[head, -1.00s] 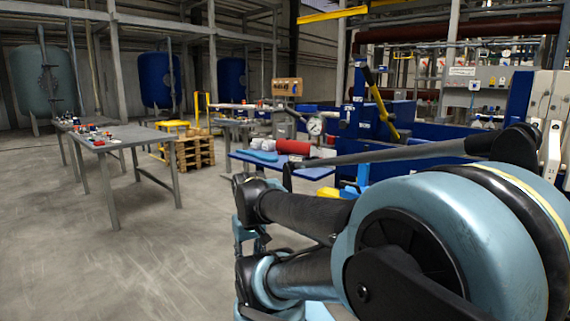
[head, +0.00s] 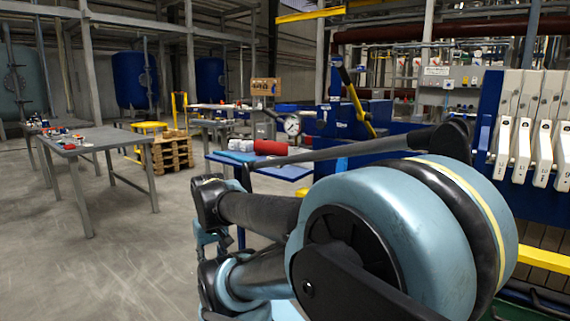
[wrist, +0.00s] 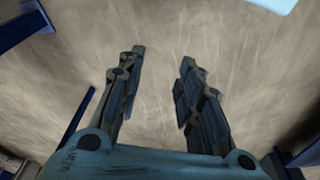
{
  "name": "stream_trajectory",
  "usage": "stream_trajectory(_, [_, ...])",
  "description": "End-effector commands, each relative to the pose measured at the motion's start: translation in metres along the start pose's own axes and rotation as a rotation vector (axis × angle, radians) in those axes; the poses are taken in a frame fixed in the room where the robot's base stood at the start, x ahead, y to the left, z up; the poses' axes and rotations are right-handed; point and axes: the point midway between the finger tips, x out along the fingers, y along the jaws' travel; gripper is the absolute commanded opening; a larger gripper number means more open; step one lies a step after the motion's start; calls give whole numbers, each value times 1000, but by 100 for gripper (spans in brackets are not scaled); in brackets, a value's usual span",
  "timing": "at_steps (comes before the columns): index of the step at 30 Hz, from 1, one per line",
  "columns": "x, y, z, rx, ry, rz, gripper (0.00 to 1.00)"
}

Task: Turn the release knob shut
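In the wrist view my gripper (wrist: 162,58) is open and empty, its two fingers apart above bare concrete floor. In the head view my arm fills the lower right, and the gripper cannot be made out clearly. A round pressure gauge (head: 293,125) and a long yellow-and-black lever (head: 356,102) stand on blue equipment (head: 345,128) beyond my arm. I cannot pick out the release knob; it is too small or hidden. My gripper touches nothing in the wrist view.
A blue table (head: 300,172) carrying a red cylinder (head: 270,147) stands behind my arm. White press plate handles (head: 543,150) and a yellow rail (head: 545,259) are at right. A grey table (head: 105,140) and wooden pallets (head: 172,153) stand left. The floor at lower left is clear.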

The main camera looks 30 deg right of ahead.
Motion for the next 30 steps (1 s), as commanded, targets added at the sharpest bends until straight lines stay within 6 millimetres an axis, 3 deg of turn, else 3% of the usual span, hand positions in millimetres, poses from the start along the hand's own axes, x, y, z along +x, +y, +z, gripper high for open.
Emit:
stream_trajectory(9, [-6,2,5,10,15,9,39])
stream_trajectory(14, [-9,18,-16,83,46,76,39])
stream_trajectory(30, [-39,157,-142,539,359,482,39])
